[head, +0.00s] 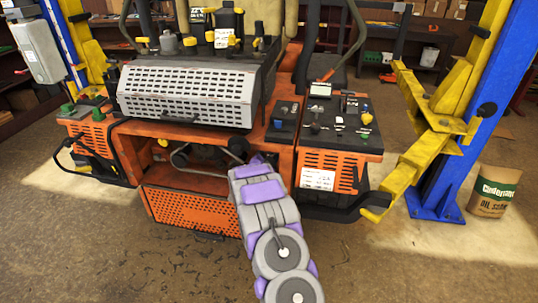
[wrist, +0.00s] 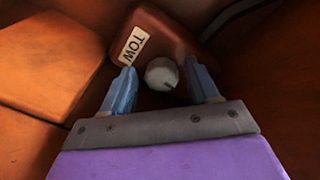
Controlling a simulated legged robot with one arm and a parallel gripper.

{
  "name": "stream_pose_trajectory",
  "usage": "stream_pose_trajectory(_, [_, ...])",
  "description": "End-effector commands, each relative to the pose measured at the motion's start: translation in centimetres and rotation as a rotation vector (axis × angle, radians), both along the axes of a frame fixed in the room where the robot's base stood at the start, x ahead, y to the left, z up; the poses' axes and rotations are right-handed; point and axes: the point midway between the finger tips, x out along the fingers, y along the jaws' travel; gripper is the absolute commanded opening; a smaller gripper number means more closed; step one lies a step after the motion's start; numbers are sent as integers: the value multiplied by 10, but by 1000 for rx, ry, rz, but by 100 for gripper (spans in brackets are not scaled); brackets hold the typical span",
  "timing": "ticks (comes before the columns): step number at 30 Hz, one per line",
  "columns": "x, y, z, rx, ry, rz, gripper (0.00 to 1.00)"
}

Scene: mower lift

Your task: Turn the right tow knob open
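In the wrist view a small pale round tow knob (wrist: 162,74) sits in front of a brown-orange housing with a white label (wrist: 134,46) reading TOW. My gripper (wrist: 162,86) has its two blue fingers apart, one on each side of the knob. The gap between the fingers and the knob shows on both sides, so the gripper is open around it and not clamped. In the head view my grey and purple arm reaches into the lower front of the orange mower (head: 218,212). The gripper and the knob are hidden there behind the arm and the mower body.
Orange panels (wrist: 50,60) stand close to the left of my gripper, and a dark curved cable or hose (wrist: 235,15) runs at upper right. A yellow lift arm (head: 405,172) and blue post (head: 465,150) stand to the right. An oil bag (head: 494,191) stands beyond the post.

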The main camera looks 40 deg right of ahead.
Motion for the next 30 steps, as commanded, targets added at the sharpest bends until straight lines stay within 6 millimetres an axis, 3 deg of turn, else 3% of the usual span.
stream_pose_trajectory(2, [0, 0, 0, 0, 0, 0, 52])
stream_pose_trajectory(16, [0, -1, -1, 2, 1, -1, 7])
stream_pose_trajectory(30, [0, -1, 0, -77, 100, 0, 7])
